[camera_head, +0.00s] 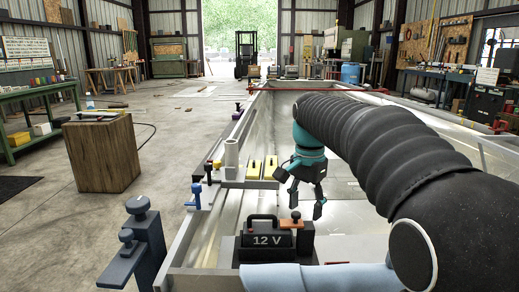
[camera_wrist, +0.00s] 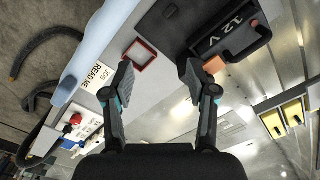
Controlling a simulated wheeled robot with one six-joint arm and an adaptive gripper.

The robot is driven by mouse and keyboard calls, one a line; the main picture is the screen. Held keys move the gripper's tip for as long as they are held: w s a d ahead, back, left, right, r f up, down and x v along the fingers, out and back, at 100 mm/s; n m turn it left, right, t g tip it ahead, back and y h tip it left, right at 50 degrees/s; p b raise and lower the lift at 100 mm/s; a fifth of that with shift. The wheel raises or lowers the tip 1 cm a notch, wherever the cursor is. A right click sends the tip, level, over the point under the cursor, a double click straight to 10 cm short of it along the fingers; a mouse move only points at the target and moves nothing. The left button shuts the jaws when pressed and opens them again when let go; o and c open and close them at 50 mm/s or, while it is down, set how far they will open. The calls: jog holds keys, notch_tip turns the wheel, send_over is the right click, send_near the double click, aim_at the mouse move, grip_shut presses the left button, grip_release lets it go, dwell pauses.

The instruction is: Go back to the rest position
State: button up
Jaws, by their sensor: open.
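My gripper (camera_head: 301,190) hangs from my black ribbed arm, above the open hull and beyond the black 12 V battery box (camera_head: 268,240). In the wrist view my gripper (camera_wrist: 158,74) has its two fingers spread apart, with nothing between them. The battery box (camera_wrist: 222,28) lies past the right fingertip in that view. A small red-rimmed square (camera_wrist: 140,54) shows on the grey surface between the fingertips.
The hull's long wall (camera_head: 232,135) runs away ahead. Two yellow blocks (camera_head: 262,168) sit beyond the battery. A blue-grey clamp (camera_head: 140,235) stands at the near left edge. A wooden block (camera_head: 103,155) stands on the floor at left. The floor farther back is mostly clear.

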jog(key=s+f+n+t, duration=0.1)
jog(key=s+f+n, duration=0.2)
jog(key=f+n, duration=0.3)
jog(key=s+d+f+n+t, duration=0.1)
jog(key=s+d+t, duration=0.1)
jog(key=s, duration=0.9)
jog(key=s+d+f+n+t, duration=0.1)
jog(key=s+d+t, duration=0.1)
jog(key=s, duration=0.8)
jog(key=shift+s+d+f+n+t, duration=0.3)
jog(key=shift+s+d+f+n, duration=0.1)
jog(key=shift+d, duration=0.1)
